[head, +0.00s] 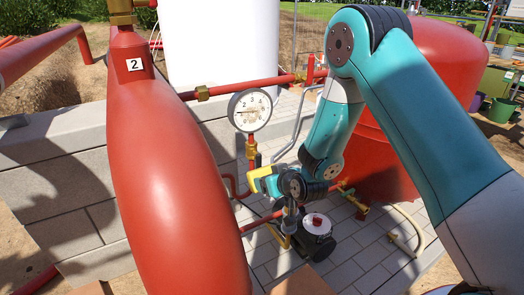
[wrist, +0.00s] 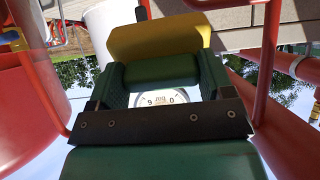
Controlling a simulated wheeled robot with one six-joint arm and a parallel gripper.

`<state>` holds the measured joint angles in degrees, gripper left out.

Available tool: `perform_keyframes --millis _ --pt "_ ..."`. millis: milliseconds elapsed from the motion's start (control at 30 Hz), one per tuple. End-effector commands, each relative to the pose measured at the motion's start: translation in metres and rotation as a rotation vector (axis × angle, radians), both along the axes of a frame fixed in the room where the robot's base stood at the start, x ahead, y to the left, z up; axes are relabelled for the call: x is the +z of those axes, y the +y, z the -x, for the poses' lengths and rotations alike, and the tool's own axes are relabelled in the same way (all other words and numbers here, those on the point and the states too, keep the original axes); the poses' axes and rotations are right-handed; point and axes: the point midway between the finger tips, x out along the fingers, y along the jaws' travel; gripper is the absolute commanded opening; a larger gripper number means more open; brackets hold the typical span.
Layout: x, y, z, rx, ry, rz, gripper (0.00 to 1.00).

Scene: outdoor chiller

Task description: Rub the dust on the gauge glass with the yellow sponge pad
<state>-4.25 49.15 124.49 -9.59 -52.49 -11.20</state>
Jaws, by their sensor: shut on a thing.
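The round white gauge (head: 250,110) stands on a brass and red pipe in the head view. A brownish dust smear shows on the middle and lower part of its glass. My gripper (head: 271,183) is below and slightly right of the gauge, apart from it. It is shut on the yellow sponge pad (head: 260,174). In the wrist view, the pad (wrist: 157,38) spans across my gripper's green fingers (wrist: 161,72), with a green layer below the yellow. Part of the gauge face (wrist: 165,97) shows upside down between the fingers; the rest is hidden.
A large red vessel (head: 170,180) marked 2 stands left of the gauge. A red pipe (head: 235,86) runs behind and above the gauge. A red tank (head: 440,55) stands behind my arm. A black pump (head: 312,240) sits below my gripper on grey paving.

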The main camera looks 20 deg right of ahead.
Motion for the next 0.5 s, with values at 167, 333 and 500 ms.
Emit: perform_keyframes --millis 167,333,500 --pt "0.079 0.014 -0.025 0.014 -0.367 -0.074 0.55" --pt "0.128 0.02 -0.025 0.009 -0.503 -0.1 0.55" --pt "0.143 0.021 -0.029 0.006 -0.528 -0.105 0.55"
